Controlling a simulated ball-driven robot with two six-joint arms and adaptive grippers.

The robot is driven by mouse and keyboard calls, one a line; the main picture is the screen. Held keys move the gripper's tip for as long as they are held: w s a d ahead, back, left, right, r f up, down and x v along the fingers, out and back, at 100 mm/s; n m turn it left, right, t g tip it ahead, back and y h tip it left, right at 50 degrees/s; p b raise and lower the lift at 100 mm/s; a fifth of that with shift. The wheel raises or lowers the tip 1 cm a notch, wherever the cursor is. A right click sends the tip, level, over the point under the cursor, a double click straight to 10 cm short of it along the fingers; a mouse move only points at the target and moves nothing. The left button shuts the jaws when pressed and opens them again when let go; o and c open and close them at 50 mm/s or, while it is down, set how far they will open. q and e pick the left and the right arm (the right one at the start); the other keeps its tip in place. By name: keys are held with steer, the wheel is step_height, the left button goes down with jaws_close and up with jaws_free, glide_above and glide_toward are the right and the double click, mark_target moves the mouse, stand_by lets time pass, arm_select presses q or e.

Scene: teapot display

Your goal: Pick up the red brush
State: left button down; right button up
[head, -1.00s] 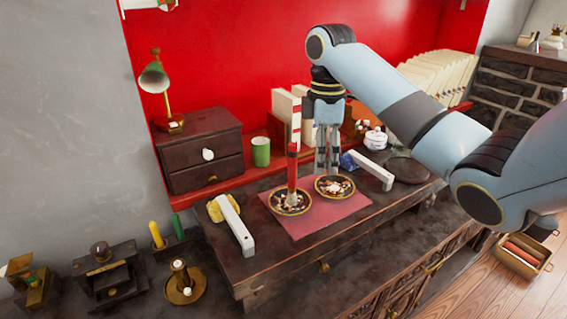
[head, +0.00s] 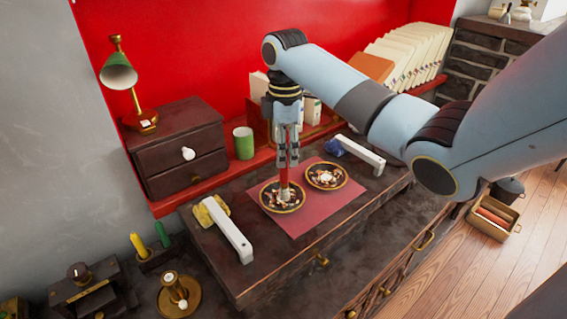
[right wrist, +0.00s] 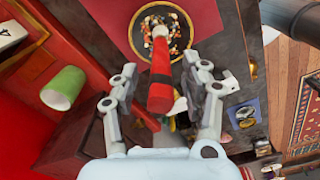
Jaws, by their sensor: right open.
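The red brush (head: 284,178) stands upright, its pale lower end down in the left dark gold-rimmed bowl (head: 264,202). Its upper part is hidden behind my right gripper (head: 288,160), which points straight down over it. The right gripper is open and holds nothing. My left gripper is not in view.
A second bowl (head: 326,187) is close on the right, on the same red mat (head: 318,215). White-handled tools lie left (head: 232,232) and right (head: 362,153). A green cup (head: 243,143), a dark drawer box (head: 178,150) and books (head: 405,52) stand behind.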

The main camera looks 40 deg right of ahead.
mark_target(285, 186)
step_height(285, 186, down, 3)
steer(key=shift+f, duration=0.2)
steer(key=shift+c, duration=1.5)
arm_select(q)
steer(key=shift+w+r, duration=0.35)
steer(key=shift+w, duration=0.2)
arm_select(e)
jaws_close()
